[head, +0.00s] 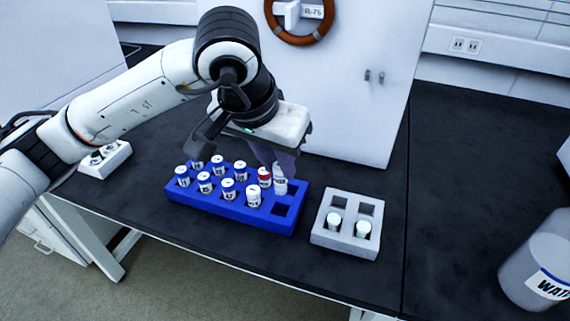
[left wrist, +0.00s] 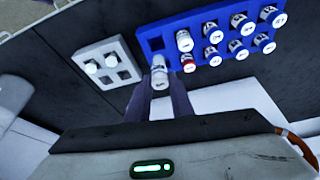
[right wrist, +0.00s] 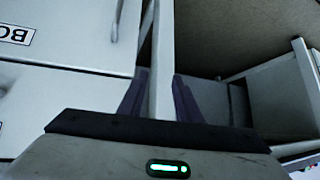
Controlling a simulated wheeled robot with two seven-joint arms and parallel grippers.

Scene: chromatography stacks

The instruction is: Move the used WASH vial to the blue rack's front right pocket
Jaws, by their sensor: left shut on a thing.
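My left gripper (head: 278,166) is shut on a white-capped vial (head: 280,186) at the right end of the blue rack's back row. The held vial also shows between the fingers in the left wrist view (left wrist: 160,78); its label is not readable. I cannot tell whether its base is inside the back right pocket or just above it. The blue rack (head: 217,208) holds several white-capped vials and one red-capped vial (head: 264,177), just left of the held one. Its front right pocket (head: 281,210) is empty. My right gripper (right wrist: 158,100) is open, pointing at a table leg and cabinet.
A grey rack (head: 327,238) right of the blue one has two vials in its front pockets and two empty back pockets. A small white rack (head: 118,160) stands at the left. A large labelled container (head: 535,265) is far right. A white panel (head: 350,120) rises behind.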

